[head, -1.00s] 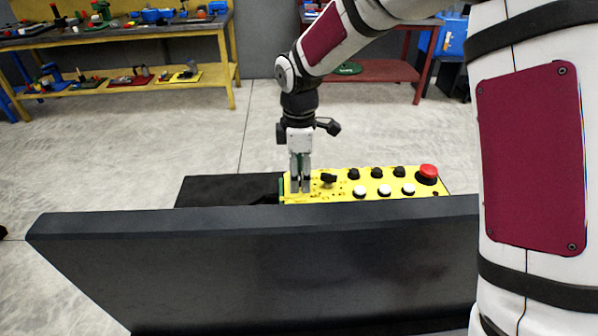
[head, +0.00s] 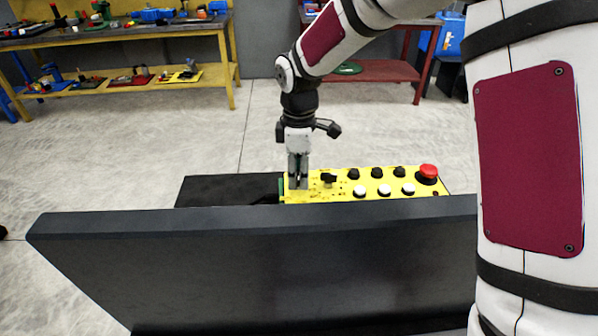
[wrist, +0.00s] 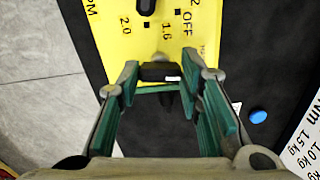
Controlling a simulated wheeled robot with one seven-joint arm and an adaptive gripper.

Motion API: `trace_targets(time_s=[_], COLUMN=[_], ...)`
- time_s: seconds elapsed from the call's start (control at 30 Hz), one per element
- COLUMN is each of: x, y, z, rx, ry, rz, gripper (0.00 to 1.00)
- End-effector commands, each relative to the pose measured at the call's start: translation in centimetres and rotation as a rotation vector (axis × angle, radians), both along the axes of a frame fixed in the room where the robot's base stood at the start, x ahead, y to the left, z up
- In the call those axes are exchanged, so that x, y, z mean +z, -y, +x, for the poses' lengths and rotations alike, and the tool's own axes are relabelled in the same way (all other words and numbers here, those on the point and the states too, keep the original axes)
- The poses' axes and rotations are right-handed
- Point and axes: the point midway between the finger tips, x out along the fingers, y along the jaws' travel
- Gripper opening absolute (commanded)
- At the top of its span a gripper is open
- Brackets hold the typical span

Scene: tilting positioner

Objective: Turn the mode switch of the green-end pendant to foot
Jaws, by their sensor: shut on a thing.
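The yellow pendant (head: 345,190) lies on a dark surface behind a black panel, with a green strip (head: 281,187) at its left end. It also fills the top of the wrist view (wrist: 118,45), with "OFF", "1.6" and "2.0" printed on it. My gripper (head: 298,186) points down at the pendant's left end. In the wrist view its green-padded fingers (wrist: 171,76) stand either side of a black switch knob (wrist: 160,72) and are shut on it. The mode lettering near this knob is not readable. A second black knob (head: 328,178) stands just right of my gripper.
The pendant also carries black and white buttons and a red mushroom button (head: 428,172) at its right. The tall black panel (head: 260,265) stands in front and hides its near side. A blue disc (wrist: 257,116) and a white printed label (wrist: 303,135) lie nearby.

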Motion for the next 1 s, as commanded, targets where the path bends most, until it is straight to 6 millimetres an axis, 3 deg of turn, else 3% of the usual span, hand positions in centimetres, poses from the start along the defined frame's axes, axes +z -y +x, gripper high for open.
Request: trace_targets(time_s=[0.7,1.0], x=[0.07,0.07], y=[-0.06,-0.01], z=[0.03,0.04], rx=[-0.641,-0.834], ry=[0.002,0.002], rz=[0.001,0.001], gripper=[0.05,0.05])
